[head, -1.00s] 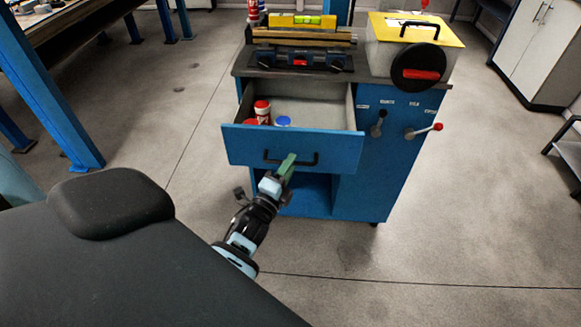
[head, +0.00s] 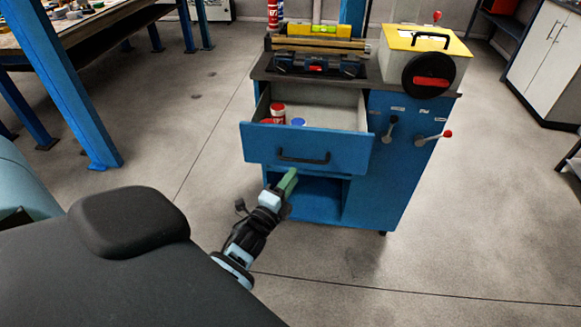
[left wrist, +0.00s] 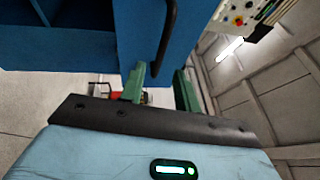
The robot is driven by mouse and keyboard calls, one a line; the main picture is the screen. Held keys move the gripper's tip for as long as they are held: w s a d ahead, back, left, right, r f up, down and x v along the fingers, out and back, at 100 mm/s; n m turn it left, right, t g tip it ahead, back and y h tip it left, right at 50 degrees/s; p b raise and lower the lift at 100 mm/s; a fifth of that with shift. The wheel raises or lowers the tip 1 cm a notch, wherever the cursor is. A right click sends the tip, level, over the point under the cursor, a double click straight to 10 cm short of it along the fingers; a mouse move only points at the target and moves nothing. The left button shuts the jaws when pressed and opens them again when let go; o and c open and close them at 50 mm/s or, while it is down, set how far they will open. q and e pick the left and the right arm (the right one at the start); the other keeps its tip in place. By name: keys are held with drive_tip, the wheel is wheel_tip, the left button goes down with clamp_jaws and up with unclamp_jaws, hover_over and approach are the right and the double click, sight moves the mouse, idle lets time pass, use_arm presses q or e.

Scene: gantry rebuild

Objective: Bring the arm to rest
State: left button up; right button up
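My left gripper (head: 288,184) has green fingers and shows in front of the blue cabinet, below the drawer handle in the head view. In the left wrist view the two fingers (left wrist: 160,88) stand apart with nothing between them, so it is open. The dark bar handle (head: 303,159) of the pulled-out blue drawer (head: 262,146) is clear of the fingers; it also shows in the left wrist view (left wrist: 167,40). My right gripper is not in view.
The open drawer holds red-and-white containers (head: 277,111) and a blue-lidded one (head: 298,122). A yellow-topped box (head: 428,55) and a yellow level (head: 313,30) stand on the cabinet. A workbench (head: 90,22) is at left. The floor (head: 450,230) at right is clear.

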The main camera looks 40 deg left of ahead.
use_arm(q)
drive_tip(key=s+d+f+n+g+h+p, duration=0.1)
drive_tip(key=s+d+n, duration=0.4)
drive_tip(key=s, duration=0.7)
drive_tip(key=s+d+f+n+g+h+p, duration=0.2)
drive_tip(key=s+d+f+n+g+p, duration=0.2)
drive_tip(key=s, duration=0.8)
drive_tip(key=s+d+f+n+g+h+p, duration=0.1)
drive_tip(key=s+d+f+n+g+p, duration=0.2)
drive_tip(key=s, duration=0.9)
drive_tip(key=d+n+g, duration=0.3)
drive_tip(key=shift+d+f+h, duration=0.2)
drive_tip(key=shift+d+h, duration=0.15)
drive_tip(key=shift+h, duration=0.05)
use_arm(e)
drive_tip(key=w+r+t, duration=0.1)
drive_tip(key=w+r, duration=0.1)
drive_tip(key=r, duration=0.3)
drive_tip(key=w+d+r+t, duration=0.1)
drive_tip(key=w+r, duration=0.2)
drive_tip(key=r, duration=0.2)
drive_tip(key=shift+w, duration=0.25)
